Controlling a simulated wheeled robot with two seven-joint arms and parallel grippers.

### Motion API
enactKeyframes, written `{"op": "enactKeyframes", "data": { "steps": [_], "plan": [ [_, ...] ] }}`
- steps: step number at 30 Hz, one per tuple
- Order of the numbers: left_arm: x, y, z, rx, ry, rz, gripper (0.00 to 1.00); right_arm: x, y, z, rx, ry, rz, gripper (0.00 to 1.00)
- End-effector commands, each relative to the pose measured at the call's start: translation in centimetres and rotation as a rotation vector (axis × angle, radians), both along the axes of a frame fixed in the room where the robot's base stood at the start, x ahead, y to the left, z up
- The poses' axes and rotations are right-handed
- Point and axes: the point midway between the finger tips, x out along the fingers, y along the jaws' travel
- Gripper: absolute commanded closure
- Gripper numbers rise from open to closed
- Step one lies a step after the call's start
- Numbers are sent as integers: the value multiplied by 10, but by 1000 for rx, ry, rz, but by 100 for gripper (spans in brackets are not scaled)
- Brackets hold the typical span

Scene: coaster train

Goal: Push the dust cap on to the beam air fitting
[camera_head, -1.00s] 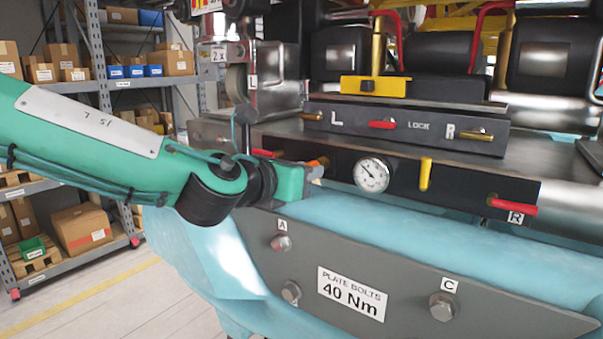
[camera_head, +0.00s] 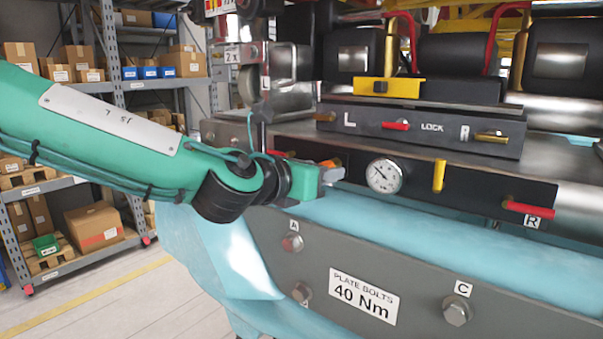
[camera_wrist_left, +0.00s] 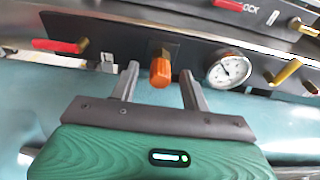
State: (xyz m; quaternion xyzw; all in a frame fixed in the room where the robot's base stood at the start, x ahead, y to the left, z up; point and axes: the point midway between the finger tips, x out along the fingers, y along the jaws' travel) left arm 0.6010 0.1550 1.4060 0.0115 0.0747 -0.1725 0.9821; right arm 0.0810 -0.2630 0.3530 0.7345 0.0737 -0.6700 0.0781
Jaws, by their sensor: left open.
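My left gripper (camera_wrist_left: 158,80) is open, with one finger on each side of the cap and visible gaps to both. In the head view the left gripper (camera_head: 334,174) reaches the panel from the left, and the orange cap (camera_head: 331,162) shows just behind its fingertips. My right gripper is not in view.
A round pressure gauge (camera_head: 383,176) sits close right of the cap, with a yellow handle (camera_head: 439,176) beyond it. A red handle (camera_wrist_left: 60,46) is on the left. The light blue beam (camera_head: 420,228) runs below, above a grey bolted plate (camera_head: 400,265).

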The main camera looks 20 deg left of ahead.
Motion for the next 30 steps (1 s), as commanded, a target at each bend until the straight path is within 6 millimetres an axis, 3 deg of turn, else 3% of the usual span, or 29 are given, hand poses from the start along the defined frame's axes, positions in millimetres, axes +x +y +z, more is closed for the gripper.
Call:
{"op": "enactKeyframes", "data": {
  "steps": [30],
  "plan": [
    [-107, 39, 18, 1, -3, 0, 53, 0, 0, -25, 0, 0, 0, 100]
  ]
}}
